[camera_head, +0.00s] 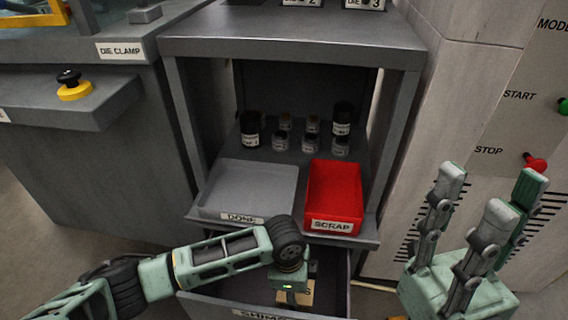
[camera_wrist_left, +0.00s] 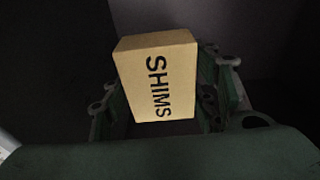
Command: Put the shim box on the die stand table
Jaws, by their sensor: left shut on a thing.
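The tan shim box (camera_wrist_left: 157,82), marked SHIMS, is between the fingers of my left gripper (camera_wrist_left: 165,105) in the left wrist view. In the head view only a small part of the box (camera_head: 309,293) shows below my left wrist, at the open drawer. My left gripper is shut on it; its fingers are mostly hidden in the head view. The grey stand (camera_head: 290,28) has a flat top with DIE 2 and DIE 3 labels at its back. My right gripper (camera_head: 490,195) is open and empty, with fingers spread upward, right of the stand.
The open drawer (camera_head: 222,302) is under a shelf with a grey DONE tray (camera_head: 250,180) and a red SCRAP bin (camera_head: 335,193). Several small jars (camera_head: 281,143) stand behind them. The DIE CLAMP bench (camera_head: 120,70) is left; a panel with START and STOP buttons is right.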

